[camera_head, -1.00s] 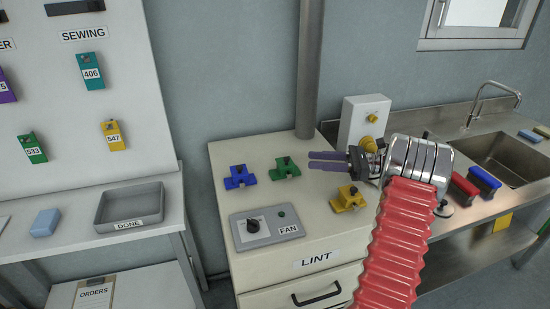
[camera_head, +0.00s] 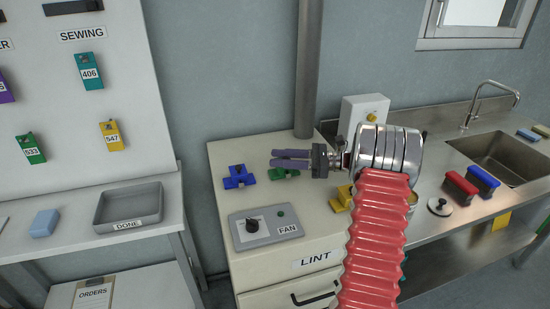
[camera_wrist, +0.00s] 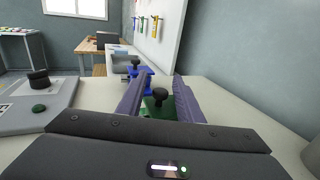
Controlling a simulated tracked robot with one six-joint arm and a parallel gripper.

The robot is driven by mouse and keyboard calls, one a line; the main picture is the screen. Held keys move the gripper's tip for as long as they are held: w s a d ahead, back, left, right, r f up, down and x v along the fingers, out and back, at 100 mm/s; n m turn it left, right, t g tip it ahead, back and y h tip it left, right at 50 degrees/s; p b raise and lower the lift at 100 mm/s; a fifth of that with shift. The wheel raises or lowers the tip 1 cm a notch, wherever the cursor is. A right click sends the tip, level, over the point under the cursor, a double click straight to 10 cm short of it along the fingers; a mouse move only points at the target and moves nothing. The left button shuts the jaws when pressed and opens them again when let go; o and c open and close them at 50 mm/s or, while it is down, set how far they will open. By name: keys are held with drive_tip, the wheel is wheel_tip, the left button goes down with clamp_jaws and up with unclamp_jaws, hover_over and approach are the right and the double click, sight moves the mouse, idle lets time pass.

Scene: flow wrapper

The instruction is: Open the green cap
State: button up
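The green cap (camera_head: 287,174), a green block with a black knob, stands on the LINT cabinet top and is partly hidden by my gripper in the head view. My gripper (camera_head: 273,158) has two purple fingers pointing left over it. In the wrist view the green cap (camera_wrist: 163,113) lies between the fingers, with its black knob (camera_wrist: 160,95) standing upright between them. The fingers are apart, with a gap visible on each side of the knob. My gripper (camera_wrist: 158,80) appears empty.
A blue cap (camera_head: 239,176) stands just left of the green one. A yellow cap (camera_head: 342,197) is partly behind my arm. The FAN box (camera_head: 266,228) with its black dial is in front. A grey post (camera_head: 308,80) rises behind the cabinet.

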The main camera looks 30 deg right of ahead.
drive_tip(key=shift+x, duration=1.25)
drive_tip(key=shift+c, duration=0.4)
clamp_jaws()
drive_tip(key=shift+s+d, duration=0.1)
drive_tip(key=shift+d, duration=0.25)
drive_tip(key=shift+a, duration=0.3)
